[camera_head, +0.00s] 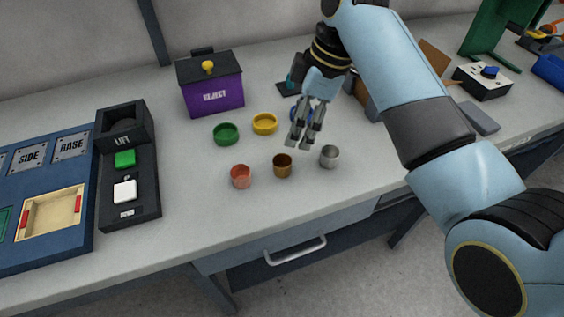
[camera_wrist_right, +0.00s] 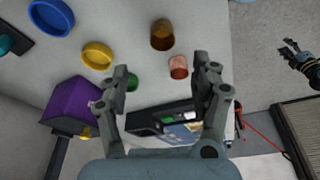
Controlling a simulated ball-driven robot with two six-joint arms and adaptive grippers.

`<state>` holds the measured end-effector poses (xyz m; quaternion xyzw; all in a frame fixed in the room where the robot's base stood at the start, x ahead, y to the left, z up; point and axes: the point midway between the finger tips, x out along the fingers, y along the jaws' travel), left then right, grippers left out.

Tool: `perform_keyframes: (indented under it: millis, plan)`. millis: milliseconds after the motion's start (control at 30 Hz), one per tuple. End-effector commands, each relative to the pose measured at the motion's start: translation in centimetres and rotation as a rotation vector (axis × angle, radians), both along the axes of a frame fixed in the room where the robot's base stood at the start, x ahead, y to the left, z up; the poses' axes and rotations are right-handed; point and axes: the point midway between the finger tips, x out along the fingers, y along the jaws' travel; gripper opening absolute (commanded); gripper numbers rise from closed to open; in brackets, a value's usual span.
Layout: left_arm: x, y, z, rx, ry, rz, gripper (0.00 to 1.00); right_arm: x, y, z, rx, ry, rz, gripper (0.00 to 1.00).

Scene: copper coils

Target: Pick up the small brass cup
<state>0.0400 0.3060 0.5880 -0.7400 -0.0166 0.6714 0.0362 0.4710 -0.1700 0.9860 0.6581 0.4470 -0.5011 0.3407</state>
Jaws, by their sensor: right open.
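The small brass cup (camera_head: 282,165) stands upright on the grey bench between a copper cup (camera_head: 241,176) on its left and a silver cup (camera_head: 329,156) on its right. My right gripper (camera_head: 300,144) is open and empty, pointing down just behind and to the right of the brass cup. In the right wrist view the brass cup (camera_wrist_right: 162,36) lies beyond the open fingertips (camera_wrist_right: 160,66), with the copper cup (camera_wrist_right: 178,67) near the right-hand finger. My left gripper (camera_wrist_right: 291,52) shows small at the right of that view; its jaws are too small to judge.
A green ring dish (camera_head: 226,134) and a yellow one (camera_head: 264,124) lie behind the cups; a blue one (camera_wrist_right: 51,17) is partly hidden by my gripper. A purple reject bin (camera_head: 212,86) and a black button panel (camera_head: 130,170) stand left. The bench front is clear.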

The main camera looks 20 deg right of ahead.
Motion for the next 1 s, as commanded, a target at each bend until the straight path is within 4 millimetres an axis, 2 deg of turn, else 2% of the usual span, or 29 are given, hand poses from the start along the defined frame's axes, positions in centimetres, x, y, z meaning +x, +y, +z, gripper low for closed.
perform_keyframes:
  millis: [200,467,700,800,1000]
  plan:
    - [0.1,0.0,0.0,0.000,-0.001,0.000,0.40,0.4,1.1,-3.2,0.003,0.004,0.023,0.64]
    - [0.1,0.0,0.1,0.000,-0.001,0.000,0.40,0.6,1.8,-5.6,0.003,0.004,0.020,0.64]
    - [0.1,0.0,0.3,0.000,-0.001,0.000,0.40,0.7,2.8,-9.2,0.001,0.003,0.019,0.64]
    - [0.0,0.0,0.2,0.000,0.000,0.000,0.40,0.8,2.9,-9.8,0.002,0.001,0.019,0.64]
    - [0.0,0.0,0.2,0.000,0.000,0.000,0.40,0.8,3.0,-9.9,0.001,0.001,0.019,0.64]
